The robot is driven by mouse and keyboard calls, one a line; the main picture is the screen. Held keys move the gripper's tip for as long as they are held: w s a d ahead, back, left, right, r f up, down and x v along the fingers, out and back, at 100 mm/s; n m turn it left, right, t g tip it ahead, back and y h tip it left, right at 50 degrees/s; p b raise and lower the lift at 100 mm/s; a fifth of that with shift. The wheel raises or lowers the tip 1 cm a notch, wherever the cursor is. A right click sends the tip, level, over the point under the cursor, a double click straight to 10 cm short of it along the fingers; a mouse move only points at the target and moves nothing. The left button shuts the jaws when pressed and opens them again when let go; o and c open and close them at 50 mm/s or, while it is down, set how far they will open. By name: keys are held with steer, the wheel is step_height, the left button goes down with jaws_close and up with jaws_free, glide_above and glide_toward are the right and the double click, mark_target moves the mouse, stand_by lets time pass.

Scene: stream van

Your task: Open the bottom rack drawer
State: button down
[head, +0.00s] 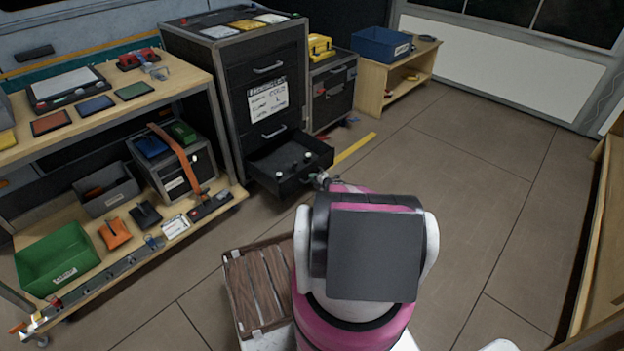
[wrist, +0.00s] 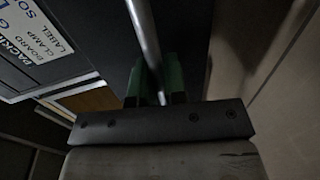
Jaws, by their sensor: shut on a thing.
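The dark rack (head: 262,62) stands left of centre in the head view, with drawers stacked in its front. Its bottom drawer (head: 316,157) is pulled out, and a few small light items lie inside. My gripper (head: 322,180) is at the front of that drawer. In the wrist view, my gripper (wrist: 158,90) has its green fingers on both sides of a metal bar handle (wrist: 146,45) and is shut on it. The far part of the handle runs out of the top of the wrist view.
A wooden shelf unit (head: 190,80) with bins and tools stands to the left. A wooden slatted crate (head: 262,290) is beside my base. A low wooden cabinet (head: 405,85) bears a blue bin (head: 381,44) at the back. The floor to the right is clear.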

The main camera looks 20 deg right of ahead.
steer(key=c, duration=1.2)
jaws_free()
steer(key=v, duration=0.7)
steer(key=shift+s, duration=0.25)
steer(key=shift+d, duration=0.1)
